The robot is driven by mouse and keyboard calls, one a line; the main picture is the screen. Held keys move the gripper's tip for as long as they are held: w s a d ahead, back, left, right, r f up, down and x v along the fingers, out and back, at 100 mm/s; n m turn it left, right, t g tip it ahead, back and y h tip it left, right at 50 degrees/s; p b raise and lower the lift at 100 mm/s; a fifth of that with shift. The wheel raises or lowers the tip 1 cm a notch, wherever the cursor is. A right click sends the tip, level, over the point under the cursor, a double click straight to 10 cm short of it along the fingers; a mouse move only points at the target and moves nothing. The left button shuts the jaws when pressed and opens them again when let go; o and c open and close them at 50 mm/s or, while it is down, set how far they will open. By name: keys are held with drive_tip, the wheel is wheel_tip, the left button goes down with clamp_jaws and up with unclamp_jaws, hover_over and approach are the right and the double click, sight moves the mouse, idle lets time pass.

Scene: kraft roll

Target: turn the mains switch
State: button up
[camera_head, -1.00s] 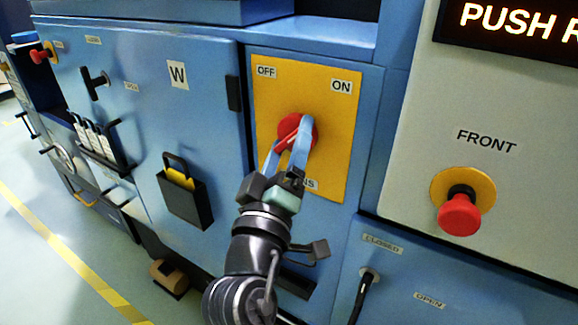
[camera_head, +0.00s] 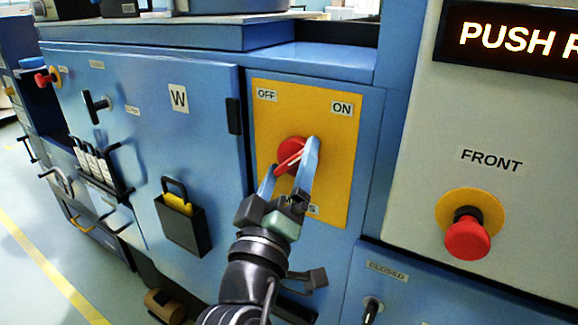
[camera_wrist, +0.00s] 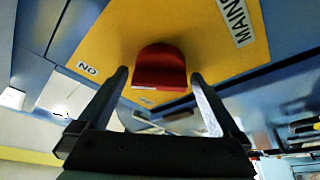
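The mains switch is a red rotary knob (camera_head: 292,156) on a yellow plate (camera_head: 335,170), marked OFF at upper left and ON at upper right. Its grip bar slants from lower left to upper right, the upper end towards ON. My gripper (camera_head: 291,158) reaches up from below, with one finger on each side of the knob. In the wrist view the red knob (camera_wrist: 160,68) sits between the tips of my gripper (camera_wrist: 158,75), with a narrow gap at each side. The gripper is open. It partly hides the knob and the plate's lower label.
A blue cabinet door (camera_head: 140,140) marked W, with a black padlock box (camera_head: 184,222), is at left. A red FRONT push button (camera_head: 467,238) stands out at right. A black handle (camera_head: 371,310) is below, under a CLOSED label.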

drive_tip(key=b+v, duration=0.1)
drive_tip(key=v, duration=1.2)
drive_tip(key=shift+b, duration=0.4)
drive_tip(key=shift+d+r, duration=0.1)
